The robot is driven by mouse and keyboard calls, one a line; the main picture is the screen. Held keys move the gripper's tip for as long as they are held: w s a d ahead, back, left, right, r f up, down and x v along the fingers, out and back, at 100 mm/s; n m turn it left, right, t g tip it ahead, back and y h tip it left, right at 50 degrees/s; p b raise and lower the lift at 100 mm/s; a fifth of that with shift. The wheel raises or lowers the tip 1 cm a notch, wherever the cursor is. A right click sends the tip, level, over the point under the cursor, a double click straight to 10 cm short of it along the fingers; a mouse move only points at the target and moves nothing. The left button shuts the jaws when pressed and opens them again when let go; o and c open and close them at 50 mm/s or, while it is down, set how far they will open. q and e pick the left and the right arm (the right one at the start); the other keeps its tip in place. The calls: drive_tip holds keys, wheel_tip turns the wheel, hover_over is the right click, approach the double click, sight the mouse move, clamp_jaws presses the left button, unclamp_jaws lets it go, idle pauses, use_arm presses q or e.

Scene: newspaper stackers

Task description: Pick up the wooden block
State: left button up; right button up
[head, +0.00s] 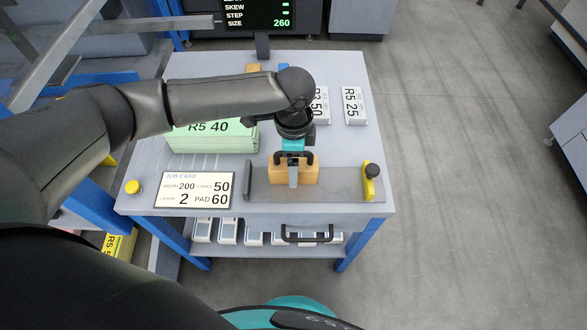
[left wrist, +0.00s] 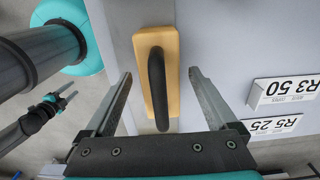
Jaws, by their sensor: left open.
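The wooden block (head: 309,174) is light tan with a black arched handle. It sits on a grey plate (head: 340,187) at the front of the table. In the left wrist view the block (left wrist: 172,42) lies ahead, between the finger lines, its handle lengthwise. My left gripper (head: 293,178) is over the block, pointing down. In its wrist view the left gripper (left wrist: 160,73) is open, one finger on each side of the handle, with nothing held. Contact with the block cannot be told. My right gripper (left wrist: 67,97) shows small at the left of the wrist view; its jaw state is unclear.
A green stack (head: 215,137) labelled R5 40 is behind left. White packs, one labelled R5 25 (head: 354,106), lie behind right. A job card (head: 196,190) is left of the plate; a yellow-black knob (head: 370,180) stands at its right end. Bare tabletop (head: 345,70) lies at the back.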

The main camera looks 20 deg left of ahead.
use_arm(q)
wheel_tip(320, 180, down, 2)
drive_tip(key=shift+f, duration=0.1)
clamp_jaws()
idle(0.7)
